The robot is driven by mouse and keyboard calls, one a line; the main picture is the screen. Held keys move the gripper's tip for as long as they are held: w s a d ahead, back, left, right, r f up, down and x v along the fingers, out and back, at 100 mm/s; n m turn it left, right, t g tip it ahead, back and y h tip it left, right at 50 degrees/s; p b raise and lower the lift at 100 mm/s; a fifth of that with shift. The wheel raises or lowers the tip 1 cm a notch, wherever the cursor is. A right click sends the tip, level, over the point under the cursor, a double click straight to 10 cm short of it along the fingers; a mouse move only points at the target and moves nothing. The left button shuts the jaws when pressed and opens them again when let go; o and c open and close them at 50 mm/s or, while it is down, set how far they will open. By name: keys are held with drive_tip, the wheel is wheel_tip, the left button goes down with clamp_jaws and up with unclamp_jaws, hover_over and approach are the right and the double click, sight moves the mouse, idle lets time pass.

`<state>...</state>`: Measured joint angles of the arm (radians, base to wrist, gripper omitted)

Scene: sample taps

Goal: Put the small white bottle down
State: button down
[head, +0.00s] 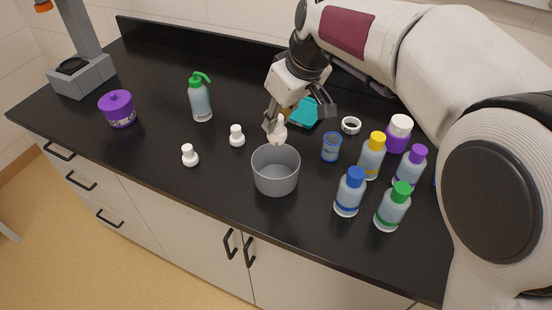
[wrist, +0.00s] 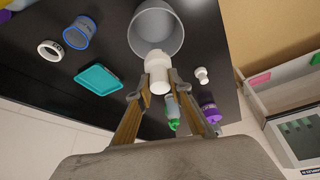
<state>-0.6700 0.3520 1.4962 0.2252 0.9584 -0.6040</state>
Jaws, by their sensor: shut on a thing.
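The small white bottle (head: 279,130) is held in my gripper (head: 277,118), just behind the rim of a grey open bucket in the head view. In the wrist view the same bottle (wrist: 158,75) sits between the two fingertips of my gripper (wrist: 157,82), which are shut on it. The bottle overlaps the bucket's edge in that view; I cannot tell its height above the counter. Two similar small white bottles stand upright on the black counter to the left, one (head: 237,136) nearer the bucket and one (head: 190,156) farther left.
The grey bucket (head: 275,172) looks empty. To its right stand a blue cup (head: 331,147) and several capped bottles, such as a blue-capped one (head: 349,193). A teal tray (head: 304,114) and white ring (head: 351,125) lie behind. A green spray bottle (head: 201,100) and purple tub (head: 118,110) stand left.

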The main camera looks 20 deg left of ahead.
sight(279, 132)
drive_tip(key=shift+a+f, duration=0.1)
drive_tip(key=shift+f, duration=2.4)
drive_tip(key=shift+f, duration=3.15)
drive_tip(key=shift+f, duration=1.85)
drive_tip(key=shift+f, duration=0.15)
drive_tip(key=c, duration=1.9)
unclamp_jaws()
drive_tip(key=shift+o, duration=0.4)
